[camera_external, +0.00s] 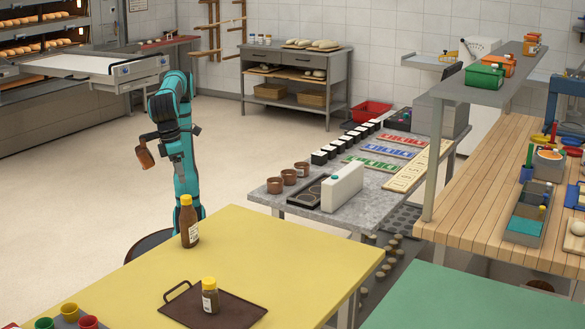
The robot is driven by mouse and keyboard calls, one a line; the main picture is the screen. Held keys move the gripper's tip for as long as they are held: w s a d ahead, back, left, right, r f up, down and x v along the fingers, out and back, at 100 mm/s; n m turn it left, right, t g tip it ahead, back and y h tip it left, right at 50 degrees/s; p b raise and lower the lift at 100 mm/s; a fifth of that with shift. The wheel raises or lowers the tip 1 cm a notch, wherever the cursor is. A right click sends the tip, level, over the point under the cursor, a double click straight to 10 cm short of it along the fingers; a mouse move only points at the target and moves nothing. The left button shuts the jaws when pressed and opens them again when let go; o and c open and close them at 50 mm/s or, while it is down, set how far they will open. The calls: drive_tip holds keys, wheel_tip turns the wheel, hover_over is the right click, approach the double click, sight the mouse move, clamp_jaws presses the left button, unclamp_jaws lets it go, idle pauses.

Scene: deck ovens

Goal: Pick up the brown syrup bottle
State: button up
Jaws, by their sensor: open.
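A tall brown bottle (189,224) with a yellow cap and a pale label stands upright on the yellow table (285,240), near its far left edge. A shorter brown bottle (210,297), also yellow-capped and labelled, stands on a dark brown tray (240,312) nearer the camera. I cannot tell from the labels which one is syrup. My gripper (144,155) is open, at the end of my teal and black arm, left of and above the tall bottle and apart from both bottles. A brown shape shows at its end; its details are too small to tell.
Red, yellow and green cups (70,312) stand at the near left corner. A grey table (300,205) with brown pots, a white container and cards lies beyond the yellow table. A green table (470,300) is at right. The floor at left is clear.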

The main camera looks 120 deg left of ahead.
sight(186, 197)
drive_tip(key=f, duration=0.5)
drive_tip(key=shift+w+a+f, duration=0.15)
drive_tip(key=shift+w+a, duration=0.1)
drive_tip(key=shift+a, duration=0.1)
drive_tip(key=shift+a+f, duration=0.25)
drive_tip(key=shift+f, duration=1.1)
drive_tip(key=shift+a+f, duration=0.25)
drive_tip(key=shift+f, duration=1.05)
clamp_jaws()
